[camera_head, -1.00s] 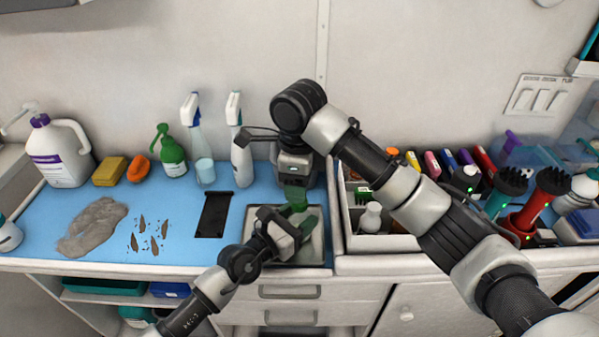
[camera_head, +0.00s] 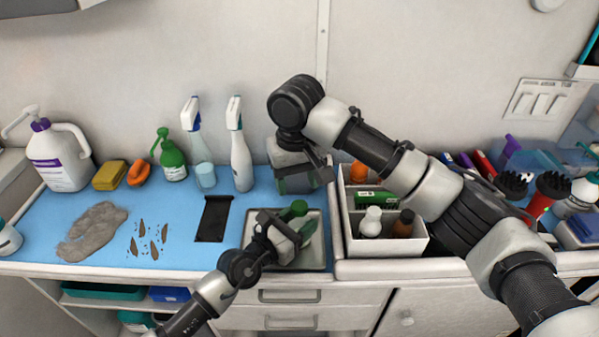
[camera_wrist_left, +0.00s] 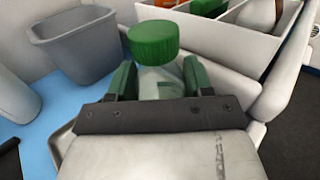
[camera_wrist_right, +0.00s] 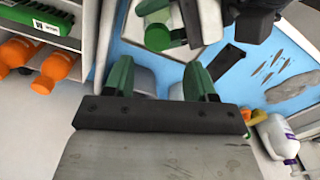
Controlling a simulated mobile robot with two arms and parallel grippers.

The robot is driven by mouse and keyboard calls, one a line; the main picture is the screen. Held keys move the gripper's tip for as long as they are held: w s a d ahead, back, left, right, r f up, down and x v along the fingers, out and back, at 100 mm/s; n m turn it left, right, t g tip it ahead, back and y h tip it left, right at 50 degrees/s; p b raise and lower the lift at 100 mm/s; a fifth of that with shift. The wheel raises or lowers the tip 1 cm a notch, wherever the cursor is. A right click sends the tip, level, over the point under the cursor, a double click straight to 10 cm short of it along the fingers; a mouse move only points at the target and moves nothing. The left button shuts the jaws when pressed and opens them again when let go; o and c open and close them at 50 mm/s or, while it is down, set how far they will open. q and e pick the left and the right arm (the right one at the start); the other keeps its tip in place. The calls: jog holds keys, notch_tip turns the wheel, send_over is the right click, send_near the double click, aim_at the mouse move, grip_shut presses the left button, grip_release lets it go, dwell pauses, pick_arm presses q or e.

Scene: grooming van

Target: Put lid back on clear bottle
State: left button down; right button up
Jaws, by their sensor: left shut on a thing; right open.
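The clear bottle (camera_wrist_left: 160,82) is upright between the green fingers of my left gripper (camera_wrist_left: 160,80), which is shut on it. The green lid (camera_wrist_left: 153,42) sits on top of the bottle; I cannot tell how tightly it is seated. In the head view the lid (camera_head: 299,208) shows above the light tray (camera_head: 316,262), and my left gripper (camera_head: 294,233) hides most of the bottle. My right gripper (camera_wrist_right: 160,80) is open and empty, behind and apart from the lid.
A grey bin (camera_wrist_left: 85,45) stands behind the bottle. A white divided box (camera_head: 385,246) with small bottles is to the right. Spray bottles (camera_head: 240,160), a black flat piece (camera_head: 213,218) and grey fur (camera_head: 93,231) are on the blue mat to the left.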

aim_at(300, 205)
jog(key=n, duration=0.6)
jog(key=shift+r, duration=0.2)
jog(key=n, duration=0.4)
jog(key=shift+r, duration=0.15)
jog(key=n, duration=0.4)
jog(key=shift+d+r, duration=0.1)
jog(key=n, duration=0.6)
jog(key=shift+r, duration=0.15)
jog(key=n, duration=0.3)
jog(key=shift+d+n, duration=0.1)
jog(key=shift+n, duration=0.3)
jog(key=n, duration=0.4)
jog(key=shift+r, duration=0.15)
jog(key=shift+f, duration=4)
